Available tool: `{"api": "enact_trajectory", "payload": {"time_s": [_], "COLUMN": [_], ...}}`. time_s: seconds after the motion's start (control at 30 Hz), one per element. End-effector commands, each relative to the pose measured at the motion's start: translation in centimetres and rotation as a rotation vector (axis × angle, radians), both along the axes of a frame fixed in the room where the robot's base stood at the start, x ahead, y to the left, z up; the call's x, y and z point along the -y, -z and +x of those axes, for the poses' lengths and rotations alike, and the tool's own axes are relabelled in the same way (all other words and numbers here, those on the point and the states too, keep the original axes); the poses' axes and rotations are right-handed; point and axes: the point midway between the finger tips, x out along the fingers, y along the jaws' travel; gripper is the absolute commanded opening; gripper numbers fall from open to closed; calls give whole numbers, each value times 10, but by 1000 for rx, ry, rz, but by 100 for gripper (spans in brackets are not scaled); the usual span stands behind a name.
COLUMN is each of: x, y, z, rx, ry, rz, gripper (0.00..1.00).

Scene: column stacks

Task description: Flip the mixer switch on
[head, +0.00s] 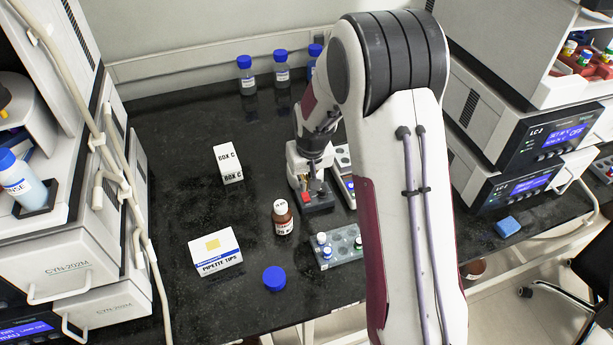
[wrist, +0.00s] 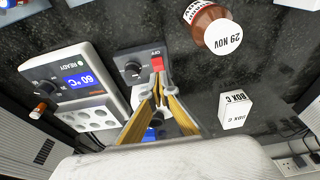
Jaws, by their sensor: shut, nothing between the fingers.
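The mixer (head: 319,204) is a small dark-topped unit on the black bench in the head view, partly hidden by my arm. In the wrist view the mixer (wrist: 122,56) shows a black knob (wrist: 132,69) and a red switch (wrist: 157,64) with an OFF label beside it. The red switch (head: 306,196) also shows in the head view. My gripper (wrist: 158,85) is shut and empty, its fingertips right by the red switch; I cannot tell whether they touch it. In the head view my gripper (head: 314,184) is over the mixer.
A heating block (wrist: 75,80) reading 60 °C stands close beside the mixer. A brown bottle (head: 282,217), a vial rack (head: 337,246), a pipette tips box (head: 215,252) and Box C (head: 228,163) stand nearby. The bench's left part is mostly clear.

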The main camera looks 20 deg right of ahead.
Motion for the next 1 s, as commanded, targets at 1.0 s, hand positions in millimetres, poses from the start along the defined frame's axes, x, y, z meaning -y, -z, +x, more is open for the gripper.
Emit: {"api": "enact_trajectory", "payload": {"time_s": [1.0], "x": [0], "y": [26], "z": [8], "rx": [1], "ry": [0], "rz": [0], "gripper": [0]}}
